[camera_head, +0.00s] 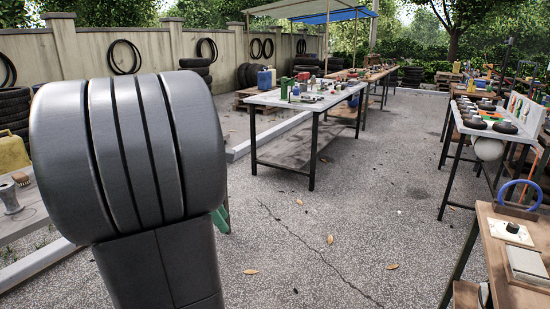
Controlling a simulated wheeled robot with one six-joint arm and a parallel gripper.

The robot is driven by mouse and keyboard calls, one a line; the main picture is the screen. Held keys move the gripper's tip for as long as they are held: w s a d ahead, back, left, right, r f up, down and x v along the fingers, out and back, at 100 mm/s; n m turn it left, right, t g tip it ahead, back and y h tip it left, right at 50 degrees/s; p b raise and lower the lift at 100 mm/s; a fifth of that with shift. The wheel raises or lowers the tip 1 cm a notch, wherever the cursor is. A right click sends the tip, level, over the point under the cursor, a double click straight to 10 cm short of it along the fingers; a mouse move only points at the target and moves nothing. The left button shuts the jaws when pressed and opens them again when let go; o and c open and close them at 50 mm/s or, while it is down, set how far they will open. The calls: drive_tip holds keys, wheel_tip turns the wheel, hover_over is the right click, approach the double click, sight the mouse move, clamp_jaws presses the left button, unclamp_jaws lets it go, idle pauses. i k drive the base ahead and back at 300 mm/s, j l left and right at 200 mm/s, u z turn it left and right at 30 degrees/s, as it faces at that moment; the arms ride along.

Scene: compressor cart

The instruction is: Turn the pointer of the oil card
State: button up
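A large dark grey link of my arm fills the left foreground and hides what stands behind it. My gripper is not in view. At the right edge, a small white card (523,236) with a dark round knob or pointer (512,227) lies on a wooden bench top (500,255). It may be the oil card, but its markings are too small to read and I cannot tell which way the pointer faces.
A blue ring (520,184) and a pale grey box (527,262) are by the card. A grey-topped table (300,100) with tools stands mid-view. Another table (480,122) with dark round parts stands right. Gravel floor between them is clear except for leaves.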

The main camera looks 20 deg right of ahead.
sight(511, 228)
drive_tip(key=i+l+z, duration=0.2)
drive_tip(key=z, duration=0.25)
drive_tip(key=i+z, duration=0.75)
drive_tip(key=z, duration=0.2)
drive_tip(key=i+j+z, duration=0.15)
drive_tip(key=i+z, duration=0.15)
drive_tip(key=z, duration=0.2)
drive_tip(key=i+l+z, duration=0.25)
drive_tip(key=i+z, duration=0.25)
drive_tip(key=i+l+z, duration=0.1)
drive_tip(key=i+z, duration=0.35)
